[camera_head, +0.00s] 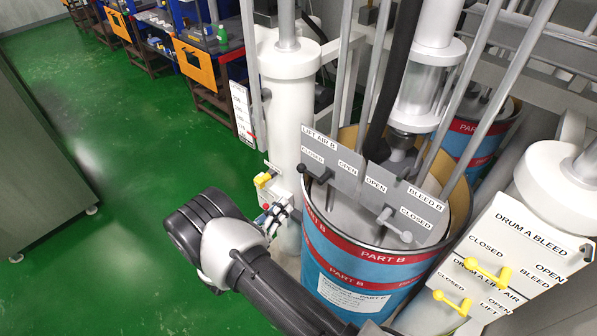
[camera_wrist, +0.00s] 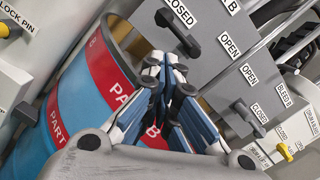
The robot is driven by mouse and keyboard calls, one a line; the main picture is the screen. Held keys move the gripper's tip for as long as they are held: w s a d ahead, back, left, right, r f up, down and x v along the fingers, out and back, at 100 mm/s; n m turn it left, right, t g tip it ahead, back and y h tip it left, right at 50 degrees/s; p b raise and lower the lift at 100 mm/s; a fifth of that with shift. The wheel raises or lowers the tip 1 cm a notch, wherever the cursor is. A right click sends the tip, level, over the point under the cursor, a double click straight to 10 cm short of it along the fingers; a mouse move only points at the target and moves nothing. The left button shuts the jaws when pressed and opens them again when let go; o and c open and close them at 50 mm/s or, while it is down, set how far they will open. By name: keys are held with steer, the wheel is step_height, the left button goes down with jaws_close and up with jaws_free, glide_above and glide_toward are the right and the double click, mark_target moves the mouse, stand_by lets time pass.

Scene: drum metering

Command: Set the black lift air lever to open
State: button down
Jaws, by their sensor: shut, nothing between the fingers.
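The LIFT AIR B panel (camera_head: 332,158) is a grey plate at the drum's rim, with CLOSED on its left and OPEN on its right. Its black-knobbed lever (camera_head: 302,168) points left, on the CLOSED side. In the wrist view the black lever (camera_wrist: 180,34) lies just under the CLOSED label, up and right of the fingertips. My gripper (camera_head: 277,214) is shut and empty, left of and below the panel in the head view. In the wrist view my gripper (camera_wrist: 167,68) is in front of the drum, apart from the lever.
The BLEED B panel (camera_head: 420,205) with its own lever (camera_head: 407,237) adjoins on the right. The blue and red PART B drum (camera_head: 340,270) stands below. Yellow DRUM A levers (camera_head: 487,270) are at right.

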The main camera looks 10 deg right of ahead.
steer(key=f+x, duration=0.1)
steer(key=x, duration=0.8)
steer(key=shift+w+d+r+p, duration=0.15)
steer(key=shift+w+r+p, duration=0.25)
steer(key=shift+w+b, duration=0.15)
steer(key=shift+b, duration=0.15)
steer(key=shift+r+m+b, duration=0.2)
steer(key=shift+m+b, duration=0.2)
steer(key=shift+b, duration=0.35)
